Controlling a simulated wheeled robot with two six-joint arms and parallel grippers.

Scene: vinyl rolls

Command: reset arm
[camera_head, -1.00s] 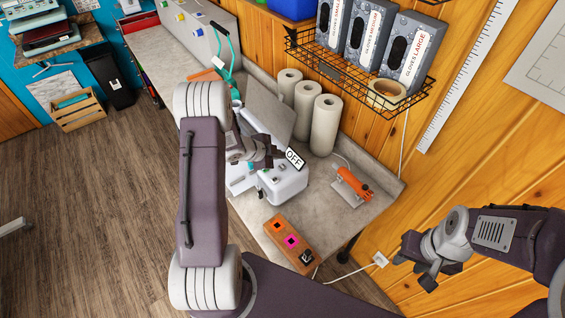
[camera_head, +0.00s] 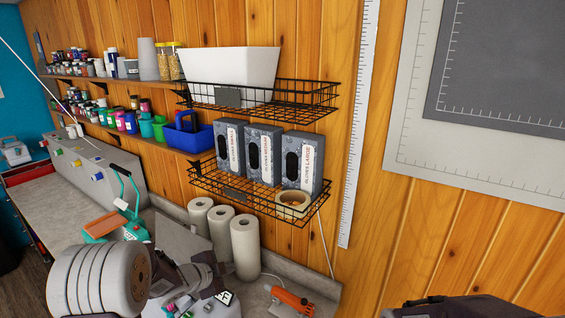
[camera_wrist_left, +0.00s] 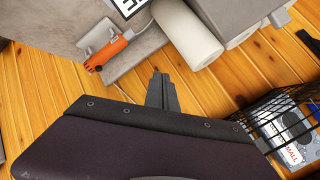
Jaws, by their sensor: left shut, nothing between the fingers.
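My left gripper (camera_head: 207,274) is low in the head view, beside my ringed white arm joint, in front of the white rolls. In the left wrist view its dark fingers (camera_wrist_left: 161,92) are together with nothing between them. Three upright white rolls (camera_head: 245,247) stand on the grey counter against the wood wall.
An orange tool (camera_head: 291,302) lies on the counter, also in the left wrist view (camera_wrist_left: 109,51). A wire basket (camera_head: 250,205) with glove boxes (camera_head: 264,155) hangs above the rolls. A second basket (camera_head: 306,96) holds a white bin (camera_head: 232,68). A teal-handled press (camera_head: 124,222) stands at left.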

